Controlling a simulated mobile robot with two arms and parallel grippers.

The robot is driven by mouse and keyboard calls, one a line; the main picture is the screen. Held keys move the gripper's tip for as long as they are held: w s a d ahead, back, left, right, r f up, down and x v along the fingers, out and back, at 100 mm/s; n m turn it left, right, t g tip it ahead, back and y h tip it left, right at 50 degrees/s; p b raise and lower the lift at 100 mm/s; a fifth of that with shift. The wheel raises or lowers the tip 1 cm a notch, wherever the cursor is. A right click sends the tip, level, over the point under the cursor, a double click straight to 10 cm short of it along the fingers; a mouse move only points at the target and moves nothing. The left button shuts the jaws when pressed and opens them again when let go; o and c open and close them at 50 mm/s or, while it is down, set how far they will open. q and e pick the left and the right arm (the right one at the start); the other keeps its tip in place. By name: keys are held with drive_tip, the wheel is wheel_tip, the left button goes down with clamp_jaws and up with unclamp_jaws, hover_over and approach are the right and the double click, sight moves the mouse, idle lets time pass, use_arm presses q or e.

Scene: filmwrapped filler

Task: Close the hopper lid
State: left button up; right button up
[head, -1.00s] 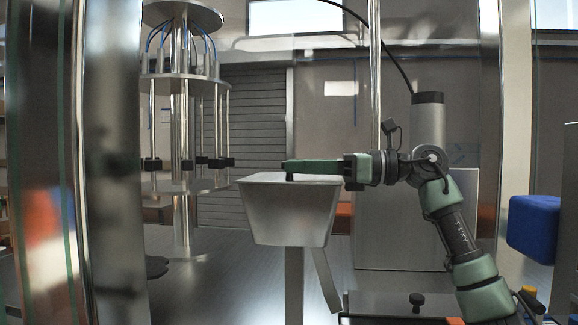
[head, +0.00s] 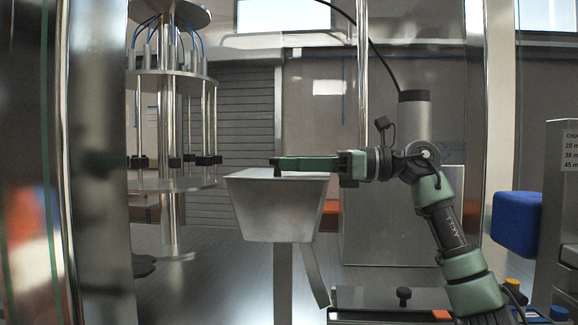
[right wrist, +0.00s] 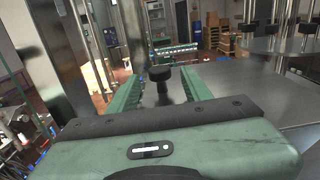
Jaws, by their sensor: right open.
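The hopper (head: 275,210) is a tapered grey metal bin on a post in the middle of the head view. Its lid (head: 307,176) appears to lie flat across the top; I cannot tell whether any gap remains at the rim. My right gripper (head: 275,162) reaches in from the right, level just above the lid. In the right wrist view its green fingers (right wrist: 160,78) are open on either side of a black knob (right wrist: 160,74) on a short stem. The knob seems apart from both fingers. My left gripper is not in view.
A round filler carousel (head: 172,85) with hanging rods stands left of the hopper. A shiny post (head: 361,80) rises behind my gripper. A blue block (head: 516,222) and a grey cabinet (head: 562,200) stand at the right. A flat machine top with a black knob (head: 403,293) lies below my arm.

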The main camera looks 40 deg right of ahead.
sight(329, 177)
drive_tip(key=b+v, duration=0.1)
drive_tip(key=v, duration=0.5)
drive_tip(key=shift+s, duration=0.2)
